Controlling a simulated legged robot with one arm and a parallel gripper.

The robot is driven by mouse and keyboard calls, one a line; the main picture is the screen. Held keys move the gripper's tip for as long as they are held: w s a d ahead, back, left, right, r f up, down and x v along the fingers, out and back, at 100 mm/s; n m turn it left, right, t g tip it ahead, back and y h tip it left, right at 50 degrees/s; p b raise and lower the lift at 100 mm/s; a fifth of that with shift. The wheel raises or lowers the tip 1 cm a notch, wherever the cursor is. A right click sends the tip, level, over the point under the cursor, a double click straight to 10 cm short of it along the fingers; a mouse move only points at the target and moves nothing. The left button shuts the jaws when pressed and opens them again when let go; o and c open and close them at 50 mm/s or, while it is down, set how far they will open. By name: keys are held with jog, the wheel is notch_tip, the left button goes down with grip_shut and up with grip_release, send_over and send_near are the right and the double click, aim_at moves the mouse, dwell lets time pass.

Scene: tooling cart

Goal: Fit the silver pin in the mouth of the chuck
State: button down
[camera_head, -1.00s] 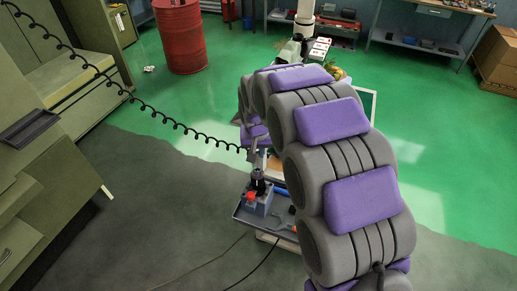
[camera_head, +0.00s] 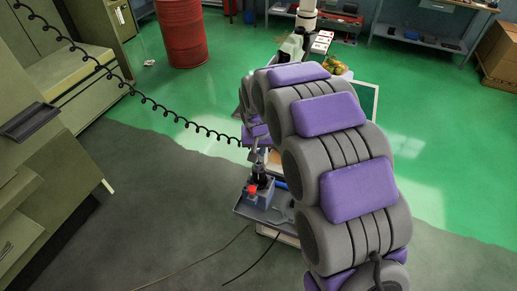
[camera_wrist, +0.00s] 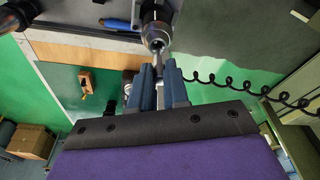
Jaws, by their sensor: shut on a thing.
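The silver pin (camera_wrist: 162,58) stands out from between the fingertips of my gripper (camera_wrist: 160,72) in the wrist view. The gripper's blue fingers are shut on it. The chuck (camera_wrist: 155,30) is a dark metal cylinder just beyond, with its round mouth facing my gripper. The pin's far end is at or very close to the mouth; I cannot tell whether it is inside. In the head view the dark chuck (camera_head: 260,173) stands upright on a blue-grey base with a red part, and my gripper is just above it. The pin is too small to make out there.
The base stands on a grey cart tray (camera_head: 246,211) with a raised rim. A blue-handled tool (camera_wrist: 117,24) lies near the chuck. A coiled black cable (camera_head: 160,112) hangs across the left.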

jog(key=shift+f+b, duration=0.35)
jog(key=shift+f, duration=0.9)
dwell(1.2)
dwell(0.4)
jog(key=c, duration=1)
grip_release()
jog(key=shift+c, duration=0.2)
jog(key=shift+r, duration=0.1)
jog(key=s+r, duration=0.3)
jog(key=r, duration=1.4)
jog(key=s+d+f+g+b, duration=0.1)
jog(key=s+d+f+b, duration=0.1)
jog(key=s+d, duration=0.5)
jog(key=s+d+f+g+b, duration=0.15)
jog(key=s+d, duration=0.35)
jog(key=s, duration=0.5)
jog(key=s+d+f+b, duration=0.1)
jog(key=s+f, duration=0.3)
jog(key=s, duration=0.5)
jog(key=s+d+f+g+b, duration=0.1)
jog(key=s+d+f+b, duration=0.1)
jog(key=s, duration=0.8)
jog(key=shift+d+f+m, duration=0.3)
jog(key=shift+d+f, duration=0.4)
jog(key=shift+f, duration=0.25)
